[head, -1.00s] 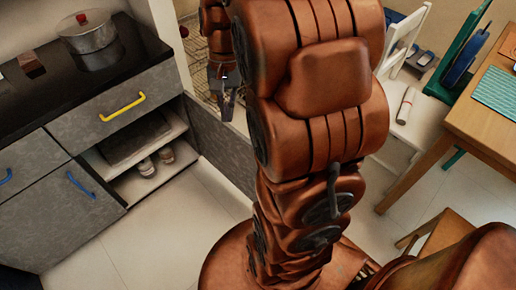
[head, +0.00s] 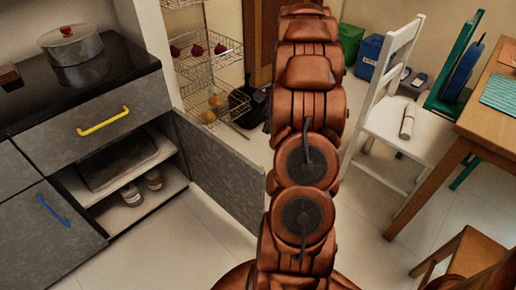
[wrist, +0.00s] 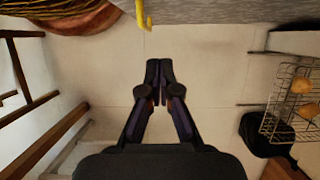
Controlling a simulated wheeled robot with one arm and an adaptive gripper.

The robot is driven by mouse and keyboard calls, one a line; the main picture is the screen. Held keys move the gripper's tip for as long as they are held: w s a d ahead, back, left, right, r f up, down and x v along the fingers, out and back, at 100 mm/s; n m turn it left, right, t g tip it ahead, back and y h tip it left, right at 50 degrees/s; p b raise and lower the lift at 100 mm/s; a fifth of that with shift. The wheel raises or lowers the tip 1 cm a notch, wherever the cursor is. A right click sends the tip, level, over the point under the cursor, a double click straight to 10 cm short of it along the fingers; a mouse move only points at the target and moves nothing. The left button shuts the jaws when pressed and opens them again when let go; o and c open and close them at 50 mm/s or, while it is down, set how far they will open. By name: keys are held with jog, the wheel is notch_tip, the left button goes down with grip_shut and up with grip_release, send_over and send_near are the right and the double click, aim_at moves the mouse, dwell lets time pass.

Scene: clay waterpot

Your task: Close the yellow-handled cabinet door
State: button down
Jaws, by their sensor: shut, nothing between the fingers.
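The open cabinet door (head: 222,168) is a grey panel standing out from the cabinet (head: 130,215), left of my arm in the head view. Its inner face shows there. In the wrist view a grey panel (wrist: 230,11), apparently the door, runs along the top edge with a yellow handle (wrist: 143,14) on it. My gripper (wrist: 159,68) is shut and empty, with its fingertips below the handle in the picture and apart from it. The head view does not show my gripper; my arm hides that area.
A wire rack (head: 212,75) and a black pan (head: 248,103) lie beyond the door. A white chair (head: 385,120) and wooden table (head: 455,135) stand right. Floor before the cabinet is clear.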

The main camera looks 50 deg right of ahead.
jog(key=a+f+b, duration=0.2)
jog(key=a+f, duration=0.5)
jog(key=f, duration=0.1)
jog(key=shift+a+f, duration=0.3)
jog(key=shift+f, duration=0.05)
jog(key=shift+s, duration=0.1)
